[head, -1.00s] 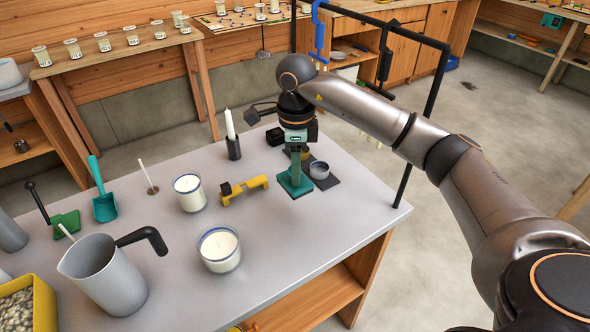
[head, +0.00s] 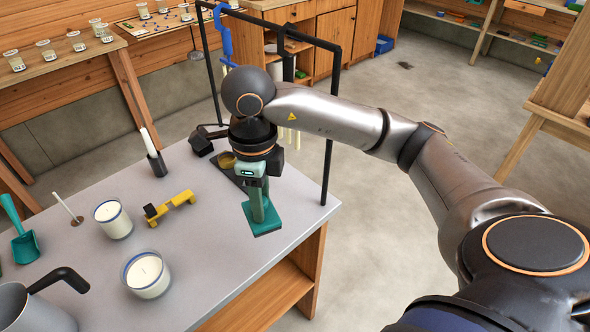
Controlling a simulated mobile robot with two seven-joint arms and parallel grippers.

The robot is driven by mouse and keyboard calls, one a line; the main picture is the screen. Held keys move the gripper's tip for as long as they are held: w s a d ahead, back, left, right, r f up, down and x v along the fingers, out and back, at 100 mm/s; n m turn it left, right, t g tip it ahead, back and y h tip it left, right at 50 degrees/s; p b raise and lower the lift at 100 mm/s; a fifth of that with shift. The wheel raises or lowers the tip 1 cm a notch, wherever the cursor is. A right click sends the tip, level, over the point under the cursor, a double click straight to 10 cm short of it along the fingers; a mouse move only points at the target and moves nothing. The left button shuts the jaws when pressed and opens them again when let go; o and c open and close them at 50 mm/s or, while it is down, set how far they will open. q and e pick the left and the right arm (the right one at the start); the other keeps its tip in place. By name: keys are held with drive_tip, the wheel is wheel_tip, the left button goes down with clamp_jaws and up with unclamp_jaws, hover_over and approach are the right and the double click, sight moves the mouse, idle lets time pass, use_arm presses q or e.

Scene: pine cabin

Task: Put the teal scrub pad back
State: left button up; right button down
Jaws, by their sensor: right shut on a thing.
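The teal scrub pad (head: 263,221) is in the head view near the right edge of the grey table (head: 215,255). It has a flat square base and an upright teal handle. My right gripper (head: 259,187) points down and is shut on the handle from above. Whether the pad touches the table or hangs just above it I cannot tell. My left gripper is not in view.
A black pipe rack (head: 328,170) rises behind my right arm, with a blue item (head: 223,40) hanging on it. A dark tray (head: 228,165) is partly hidden behind the gripper.

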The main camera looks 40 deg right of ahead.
drive_tip(key=shift+s+d+r+m, duration=0.15)
drive_tip(key=shift+s, duration=0.3)
drive_tip(key=shift+s+d+r+m, duration=0.1)
drive_tip(key=shift+s+d+m, duration=0.05)
drive_tip(key=shift+s, duration=0.3)
drive_tip(key=shift+d+f, duration=0.1)
drive_tip(key=shift+d, duration=0.1)
drive_tip(key=w+d+f, duration=0.2)
drive_tip(key=w, duration=0.1)
drive_tip(key=w+d+f+p, duration=0.1)
drive_tip(key=w+d+f, duration=0.4)
drive_tip(key=w+f, duration=0.1)
drive_tip(key=shift+w+d+f+p, duration=0.2)
drive_tip(key=shift+w+d+p, duration=0.1)
drive_tip(key=shift+d+p, duration=0.1)
drive_tip(key=shift+w+d+f, duration=0.35)
drive_tip(key=shift+w+f, duration=0.05)
drive_tip(key=shift+f, duration=0.25)
wheel_tip(320, 180, down, 3)
drive_tip(key=shift+f, duration=0.1)
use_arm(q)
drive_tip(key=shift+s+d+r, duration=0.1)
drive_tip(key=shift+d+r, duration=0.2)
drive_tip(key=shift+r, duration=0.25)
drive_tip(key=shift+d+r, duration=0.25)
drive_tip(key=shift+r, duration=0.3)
